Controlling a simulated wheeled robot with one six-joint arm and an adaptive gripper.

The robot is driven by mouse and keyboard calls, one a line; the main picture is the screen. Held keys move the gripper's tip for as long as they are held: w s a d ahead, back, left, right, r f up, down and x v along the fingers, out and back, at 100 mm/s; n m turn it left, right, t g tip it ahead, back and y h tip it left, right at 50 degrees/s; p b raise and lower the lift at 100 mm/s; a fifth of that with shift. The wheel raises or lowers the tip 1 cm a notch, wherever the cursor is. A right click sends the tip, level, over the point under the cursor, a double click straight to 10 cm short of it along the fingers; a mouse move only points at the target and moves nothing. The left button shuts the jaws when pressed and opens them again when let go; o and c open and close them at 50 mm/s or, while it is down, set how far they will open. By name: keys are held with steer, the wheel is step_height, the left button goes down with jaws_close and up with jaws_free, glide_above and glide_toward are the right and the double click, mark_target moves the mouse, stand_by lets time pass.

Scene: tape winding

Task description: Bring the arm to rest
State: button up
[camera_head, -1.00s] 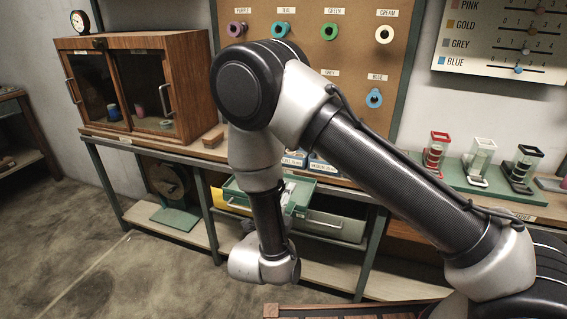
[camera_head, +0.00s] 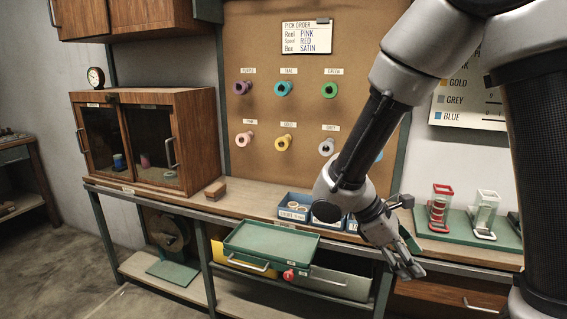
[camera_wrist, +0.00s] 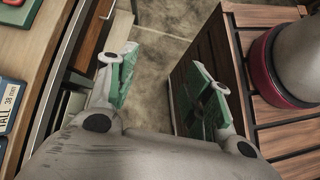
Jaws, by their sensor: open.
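My arm crosses the right half of the head view, with its wrist hanging low in front of the bench. My gripper (camera_head: 402,265) is at the bench's front edge, right of the green tray, pointing down and to the right. In the wrist view my gripper (camera_wrist: 163,78) has its two green-padded fingers spread wide. Nothing is between them; the floor shows in the gap. The gripper appears apart from the bench and holds nothing.
A green tray (camera_head: 268,243) and an open drawer (camera_head: 335,283) jut out below. A wooden cabinet (camera_head: 195,128) stands left. Floor at lower left is clear.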

steer(key=s+d+r+m+t+y, duration=0.3)
steer(key=s+d+r+m+y, duration=0.1)
steer(key=r+m, duration=0.3)
steer(key=s+d+r+m+t+y, duration=0.3)
steer(key=s+d+r+m+y, duration=0.1)
steer(key=r, duration=0.4)
steer(key=s+d+m, duration=0.1)
steer(key=m, duration=0.1)
steer(key=shift+d+r+m, duration=0.25)
steer(key=shift+m, duration=0.15)
